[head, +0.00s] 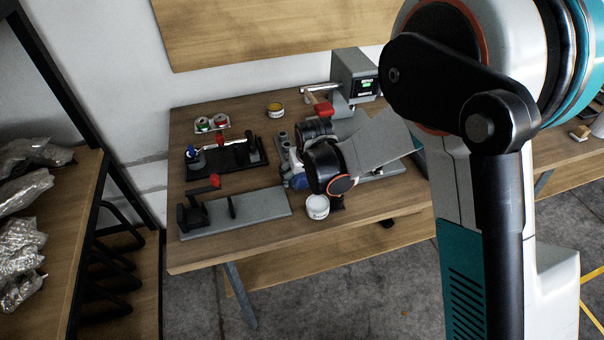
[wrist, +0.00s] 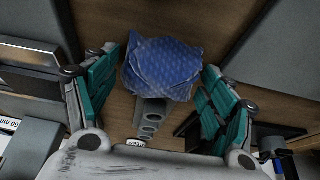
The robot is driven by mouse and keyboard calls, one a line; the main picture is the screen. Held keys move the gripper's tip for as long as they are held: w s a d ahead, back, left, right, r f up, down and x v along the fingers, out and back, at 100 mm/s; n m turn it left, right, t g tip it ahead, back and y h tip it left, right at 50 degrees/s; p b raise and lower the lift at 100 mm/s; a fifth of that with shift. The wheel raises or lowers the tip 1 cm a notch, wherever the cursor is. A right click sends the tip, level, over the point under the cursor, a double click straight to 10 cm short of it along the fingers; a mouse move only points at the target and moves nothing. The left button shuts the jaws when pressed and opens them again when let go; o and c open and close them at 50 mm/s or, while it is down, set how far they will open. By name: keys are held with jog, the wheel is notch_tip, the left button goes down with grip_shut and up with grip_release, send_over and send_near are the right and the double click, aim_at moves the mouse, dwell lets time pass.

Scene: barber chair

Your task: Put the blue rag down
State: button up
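The blue rag (wrist: 163,68) is a crumpled, patterned cloth in the upper middle of the wrist view. It lies over or beside the far end of a grey strip with round holes (wrist: 150,117). My gripper (wrist: 160,62) has its two teal-padded fingers spread wide, one on each side of the rag, with narrow gaps between fingertips and cloth. Whether the rag rests fully on the table is hard to tell. In the head view, a bit of blue rag (head: 299,182) shows beside my wrist, which hides most of my gripper.
The wooden table (head: 245,256) holds a black tool tray (head: 228,158), a grey fixture (head: 250,206), a white jar (head: 317,206), a yellow tin (head: 275,110) and a grey machine with a green display (head: 355,78). Bare wood shows along the front left edge.

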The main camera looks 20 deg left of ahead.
jog(key=p+v, duration=0.5)
jog(key=v, duration=0.9)
jog(key=shift+s+a, duration=0.15)
